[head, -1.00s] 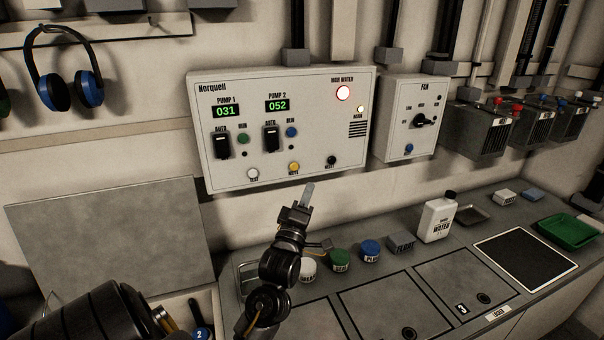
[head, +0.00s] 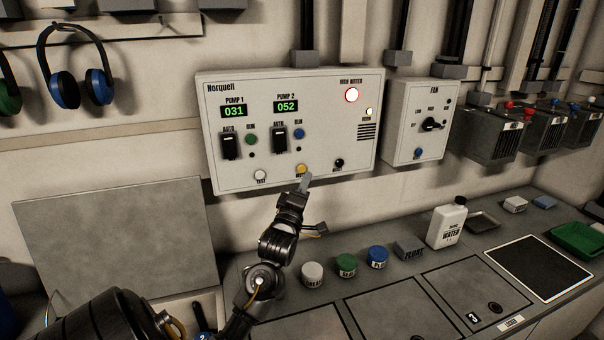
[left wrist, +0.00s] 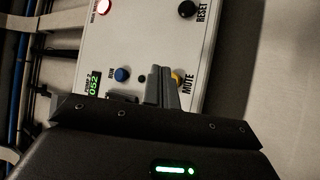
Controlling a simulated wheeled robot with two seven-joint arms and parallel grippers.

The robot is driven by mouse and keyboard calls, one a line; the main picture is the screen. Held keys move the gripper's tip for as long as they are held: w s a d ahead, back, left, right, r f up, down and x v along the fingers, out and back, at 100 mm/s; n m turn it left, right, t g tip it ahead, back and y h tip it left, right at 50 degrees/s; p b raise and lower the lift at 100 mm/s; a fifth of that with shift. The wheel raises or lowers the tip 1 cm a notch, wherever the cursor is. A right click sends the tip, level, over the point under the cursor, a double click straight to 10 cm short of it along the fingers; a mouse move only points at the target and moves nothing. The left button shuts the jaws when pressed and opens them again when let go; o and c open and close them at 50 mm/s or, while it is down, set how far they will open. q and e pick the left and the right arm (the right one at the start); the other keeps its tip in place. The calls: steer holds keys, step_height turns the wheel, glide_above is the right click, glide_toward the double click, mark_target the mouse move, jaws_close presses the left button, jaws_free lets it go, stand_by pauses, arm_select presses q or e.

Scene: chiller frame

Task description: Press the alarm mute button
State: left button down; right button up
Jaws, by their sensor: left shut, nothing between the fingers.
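The alarm panel (head: 370,150) is a pale Norquell box on the wall with a lit red HIGH WATER lamp (head: 352,95). The yellow mute button (head: 301,169) is on its lower edge, between a white TEST button (head: 260,175) and a black RESET button (head: 339,163). My left gripper (head: 306,180) is shut and empty, its tip just below and right of the mute button. In the left wrist view the fingers (left wrist: 160,77) are beside the yellow button (left wrist: 178,77), partly covering it. I cannot tell whether they touch it. My right gripper is not in view.
A fan box (head: 417,120) is on the wall right of the panel. Below, the counter holds several small jars, including a green one (head: 346,265), and a white water jug (head: 447,223). A grey board (head: 115,240) leans at left.

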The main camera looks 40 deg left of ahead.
arm_select(q)
steer(key=shift+w+a, duration=0.35)
steer(key=shift+a, duration=0.45)
steer(key=shift+r, duration=0.1)
stand_by(0.7)
steer(key=shift+w+a, duration=0.1)
steer(key=shift+a, duration=0.05)
stand_by(0.7)
steer(key=shift+w+a, duration=0.1)
steer(key=shift+a, duration=0.15)
steer(key=shift+w+a, duration=0.2)
steer(key=shift+a, duration=0.2)
stand_by(0.7)
stand_by(0.4)
steer(key=shift+s+d+p, duration=0.4)
steer(key=shift+d+p, duration=0.2)
steer(key=shift+d, duration=0.2)
